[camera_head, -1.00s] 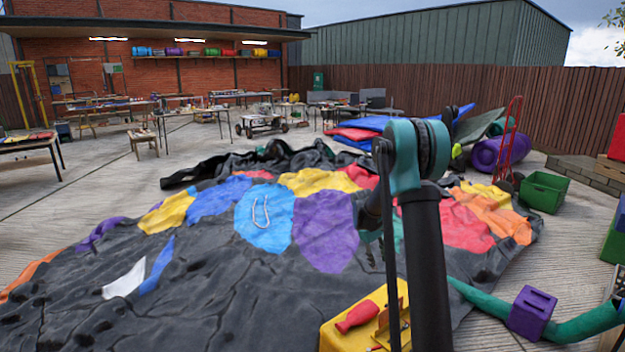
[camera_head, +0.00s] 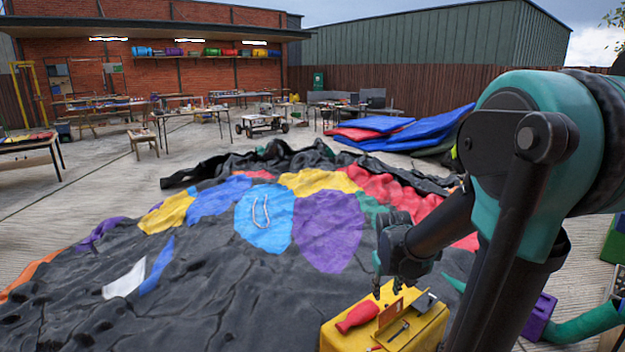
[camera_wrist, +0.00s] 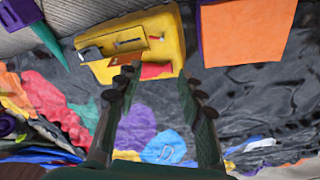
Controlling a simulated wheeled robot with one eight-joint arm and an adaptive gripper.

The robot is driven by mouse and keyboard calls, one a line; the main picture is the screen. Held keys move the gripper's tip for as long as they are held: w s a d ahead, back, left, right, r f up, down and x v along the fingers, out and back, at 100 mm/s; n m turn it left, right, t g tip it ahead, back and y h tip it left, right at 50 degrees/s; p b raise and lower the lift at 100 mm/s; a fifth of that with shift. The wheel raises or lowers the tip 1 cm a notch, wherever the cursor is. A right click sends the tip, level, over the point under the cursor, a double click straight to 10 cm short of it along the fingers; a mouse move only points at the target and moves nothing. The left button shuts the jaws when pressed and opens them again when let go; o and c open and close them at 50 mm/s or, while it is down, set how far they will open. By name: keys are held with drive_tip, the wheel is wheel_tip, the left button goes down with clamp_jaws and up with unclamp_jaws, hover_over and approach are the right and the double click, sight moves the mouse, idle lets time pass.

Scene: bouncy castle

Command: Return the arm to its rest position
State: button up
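My arm enters the head view from the right, with its teal joint large and near the camera. Its dark links slope down and left to my gripper (camera_head: 385,287), which hangs close above or in front of the yellow box (camera_head: 336,331); the exact gap is hard to judge. In the wrist view my gripper (camera_wrist: 158,78) has its two dark fingers well apart with nothing between them. The yellow box (camera_wrist: 172,28) lies beyond the fingertips there. A red-handled tool (camera_head: 357,316) and small metal tools rest on the box.
A patched black inflatable sheet (camera_head: 215,290) covers the ground ahead and left. Blue mats (camera_head: 425,130) lie behind. An orange panel (camera_wrist: 246,35) shows in the wrist view. Open paving lies far left.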

drive_tip(key=s+a+f+m+t+y, duration=0.1)
drive_tip(key=s+a+f+m, duration=0.1)
drive_tip(key=s, duration=1)
drive_tip(key=shift+f, duration=0.55)
drive_tip(key=shift+w, duration=0.1)
idle(0.6)
